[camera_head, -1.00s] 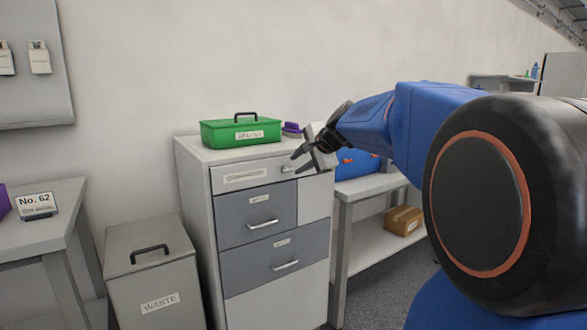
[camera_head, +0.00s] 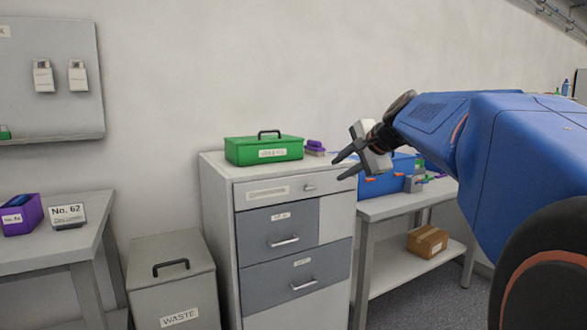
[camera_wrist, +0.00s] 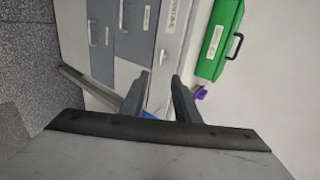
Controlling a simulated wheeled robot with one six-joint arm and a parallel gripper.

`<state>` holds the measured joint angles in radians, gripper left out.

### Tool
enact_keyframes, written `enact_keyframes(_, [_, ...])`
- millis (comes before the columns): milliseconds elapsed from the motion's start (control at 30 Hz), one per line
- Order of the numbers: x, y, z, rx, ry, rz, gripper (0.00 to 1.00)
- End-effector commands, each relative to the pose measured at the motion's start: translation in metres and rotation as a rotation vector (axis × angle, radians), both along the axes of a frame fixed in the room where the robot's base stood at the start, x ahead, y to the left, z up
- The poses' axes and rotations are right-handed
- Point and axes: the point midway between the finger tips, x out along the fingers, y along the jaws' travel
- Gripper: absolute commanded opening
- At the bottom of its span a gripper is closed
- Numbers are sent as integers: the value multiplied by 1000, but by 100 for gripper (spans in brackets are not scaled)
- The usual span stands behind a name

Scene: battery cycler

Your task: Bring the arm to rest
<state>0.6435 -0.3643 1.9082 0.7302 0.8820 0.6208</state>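My gripper (camera_head: 346,165) is at the end of my blue arm, in the air in front of the cabinet's right side in the head view. Its two dark fingers are spread apart with nothing between them. In the wrist view the fingers (camera_wrist: 160,98) also stand apart and empty, with the cabinet beyond them. The gripper touches nothing that I can see.
A grey drawer cabinet (camera_head: 222,185) carries a closed green box (camera_head: 264,149) and a purple item (camera_head: 314,147). A waste bin (camera_head: 172,278) stands left of it. A bench (camera_head: 400,205) with a blue box (camera_head: 380,184) is at right. A left table (camera_head: 50,246) holds a purple bin (camera_head: 22,214).

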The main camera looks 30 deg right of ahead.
Motion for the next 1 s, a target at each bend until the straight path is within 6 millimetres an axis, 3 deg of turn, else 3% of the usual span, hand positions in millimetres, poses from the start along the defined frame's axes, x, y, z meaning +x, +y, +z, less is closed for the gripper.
enact_keyframes(300, [0, 1, -1, -4, 2, 4, 29])
enact_keyframes(467, [-11, 28, -22, -63, 44, 76, 29])
enact_keyframes(700, [-63, 107, -100, -301, 180, 350, 29])
enact_keyframes(1000, [-152, 172, -203, -636, 324, 746, 29])
